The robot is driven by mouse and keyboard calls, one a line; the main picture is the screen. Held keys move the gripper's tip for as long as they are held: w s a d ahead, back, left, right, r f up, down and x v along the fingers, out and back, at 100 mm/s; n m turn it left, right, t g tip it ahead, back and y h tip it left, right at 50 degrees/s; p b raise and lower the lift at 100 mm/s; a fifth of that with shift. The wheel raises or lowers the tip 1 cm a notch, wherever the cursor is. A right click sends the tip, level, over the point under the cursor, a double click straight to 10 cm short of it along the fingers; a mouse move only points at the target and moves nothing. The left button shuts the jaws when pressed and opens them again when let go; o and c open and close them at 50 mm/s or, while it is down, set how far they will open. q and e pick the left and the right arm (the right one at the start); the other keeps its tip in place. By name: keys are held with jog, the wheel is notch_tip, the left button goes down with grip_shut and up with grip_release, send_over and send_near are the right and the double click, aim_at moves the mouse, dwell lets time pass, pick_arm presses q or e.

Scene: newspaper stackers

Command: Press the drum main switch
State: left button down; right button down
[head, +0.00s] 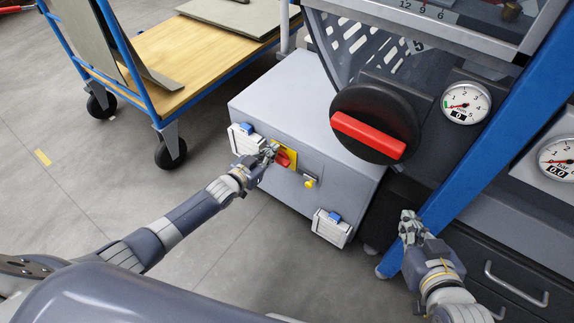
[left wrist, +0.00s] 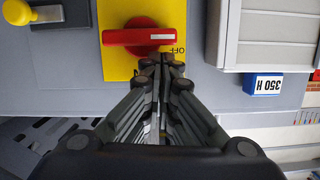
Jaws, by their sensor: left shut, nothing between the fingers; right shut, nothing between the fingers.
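The main switch is a red rotary handle (head: 284,159) on a yellow plate, set in the front of a grey cabinet (head: 320,150). In the left wrist view the red handle (left wrist: 140,36) lies crosswise on its yellow plate (left wrist: 117,65), with "OFF" lettering partly visible beside it. My left gripper (head: 270,152) is shut and empty, its tips at the switch; in the left wrist view the fingertips (left wrist: 163,68) sit just below the handle's right part. Whether they touch it I cannot tell. My right gripper (head: 408,222) is shut and empty, beside the blue frame post.
A large black knob with a red bar (head: 368,137) is above right of the switch. A small yellow knob (head: 310,182) and white latches with blue labels (head: 332,228) are on the cabinet. A blue post (head: 490,125), gauges (head: 466,102) and a wheeled cart (head: 200,55) stand nearby.

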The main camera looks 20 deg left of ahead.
pick_arm(q)
jog(key=shift+w+a+f, duration=0.1)
jog(key=shift+a, duration=0.1)
pick_arm(e)
jog(key=shift+w+a+r, duration=0.1)
jog(key=shift+w+r, duration=0.1)
jog(key=shift+r, duration=0.1)
dwell(0.4)
